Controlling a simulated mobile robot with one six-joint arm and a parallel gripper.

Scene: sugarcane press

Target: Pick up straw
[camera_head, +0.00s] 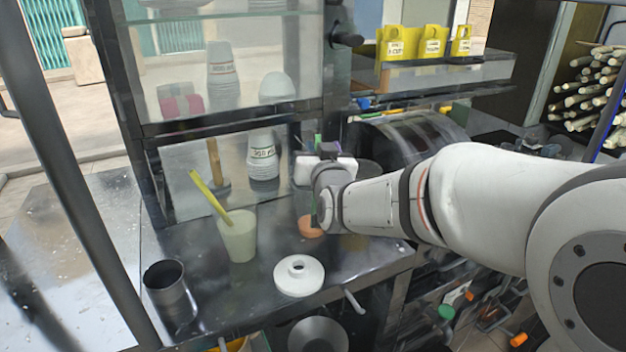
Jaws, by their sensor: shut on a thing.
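My gripper (322,172) is at the end of my arm, above the back part of the metal counter. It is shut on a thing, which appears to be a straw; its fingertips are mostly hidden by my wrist. Thin green and purple upright ends, which look like straws (317,141), show just behind and above my gripper. I cannot tell exactly which one is between the fingers. A pale green cup (238,238) stands on the counter to the left, with a yellow stick-like thing (207,194) leaning out of it.
A white round lid-like piece (299,276) lies on the front counter, with a dark metal cup (169,290) at its left. An orange round thing (309,227) is below my gripper. A glass cabinet (222,75) with stacked cups stands behind. Yellow holders (430,43) sit on the upper shelf.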

